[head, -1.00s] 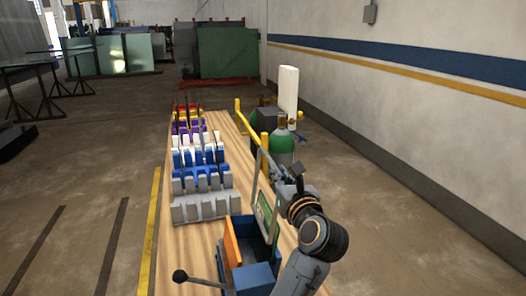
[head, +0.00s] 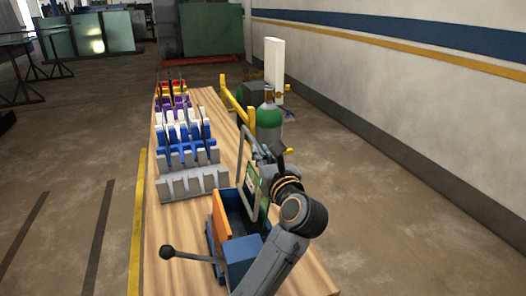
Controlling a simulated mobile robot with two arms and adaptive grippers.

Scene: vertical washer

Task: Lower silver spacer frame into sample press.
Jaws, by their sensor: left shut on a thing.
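The silver spacer frame (head: 242,160) is a thin upright rectangular outline. My left gripper (head: 263,156) is shut on it near its upper right side. The frame stands over the sample press, its lower end at the open slot between the orange plate (head: 221,214) and the green-faced plate. Whether its bottom touches anything inside is hidden. The sample press (head: 243,249) is a blue box with a black ball lever (head: 167,252) out to the left. My left arm covers its right side. My right gripper is not in view.
The press stands on a long wooden table (head: 172,222). Racks (head: 193,184) in grey, blue, white, purple and red with upright slats stand beyond it. A green-topped gas cylinder (head: 269,125) and yellow rail (head: 238,106) stand behind the frame. Bare table lies left of the press.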

